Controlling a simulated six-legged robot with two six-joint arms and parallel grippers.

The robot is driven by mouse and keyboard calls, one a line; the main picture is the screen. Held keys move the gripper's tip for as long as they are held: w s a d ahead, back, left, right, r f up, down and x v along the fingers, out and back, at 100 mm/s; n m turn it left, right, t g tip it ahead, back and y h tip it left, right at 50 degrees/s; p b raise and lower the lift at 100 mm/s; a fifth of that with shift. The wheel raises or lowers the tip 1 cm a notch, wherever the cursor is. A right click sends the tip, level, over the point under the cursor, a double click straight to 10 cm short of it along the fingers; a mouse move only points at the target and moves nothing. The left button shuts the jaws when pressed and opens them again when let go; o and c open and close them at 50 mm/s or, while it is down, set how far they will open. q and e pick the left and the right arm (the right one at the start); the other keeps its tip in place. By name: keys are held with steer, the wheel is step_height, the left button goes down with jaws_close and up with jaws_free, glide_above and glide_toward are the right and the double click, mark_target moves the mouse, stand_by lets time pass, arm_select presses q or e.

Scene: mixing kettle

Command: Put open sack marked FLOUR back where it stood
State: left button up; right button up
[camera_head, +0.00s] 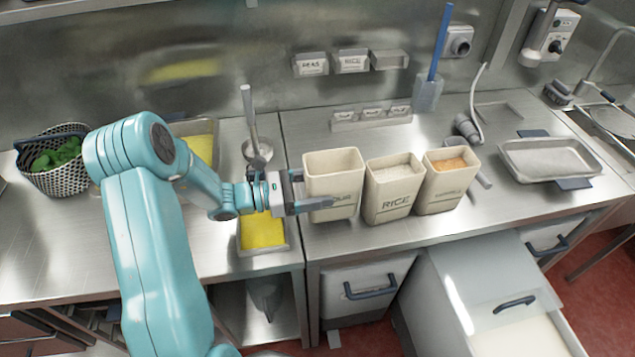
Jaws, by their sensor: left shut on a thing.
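The open sack marked FLOUR (333,168) is a cream, square-topped container at the left end of a row on the steel counter. Its label is partly covered by a finger, leaving about "OUR" readable. My left gripper (318,192) reaches in from the left and is shut on its left side, one finger across the front. The sack is upright; I cannot tell whether its base touches the counter. The RICE sack (392,205) stands close to its right, with pale contents. A third sack (447,190) with orange contents stands right of that. My right gripper is not in view.
A yellow-filled tray (263,249) lies left of the sack, below a metal ladle (257,150). A basket of greens (55,170) is far left. A metal tray (550,157) sits right. An open bin drawer (490,290) juts out below. Counter behind the sacks is partly clear.

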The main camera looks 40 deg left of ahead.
arm_select(q)
steer(key=shift+s+f+b, duration=0.1)
steer(key=shift+f+b, duration=0.25)
steer(key=shift+f, duration=0.7)
steer(key=shift+w+d+f, duration=0.1)
steer(key=shift+w+f, duration=0.05)
steer(key=shift+w, duration=0.15)
steer(key=shift+s, duration=0.25)
steer(key=shift+w+f+b, duration=0.1)
steer(key=shift+w+b, duration=0.1)
steer(key=shift+b, duration=0.1)
steer(key=shift+s+f, duration=0.1)
steer(key=shift+f, duration=0.1)
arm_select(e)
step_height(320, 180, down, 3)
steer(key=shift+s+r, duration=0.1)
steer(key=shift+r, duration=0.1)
arm_select(q)
steer(key=o, duration=1.6)
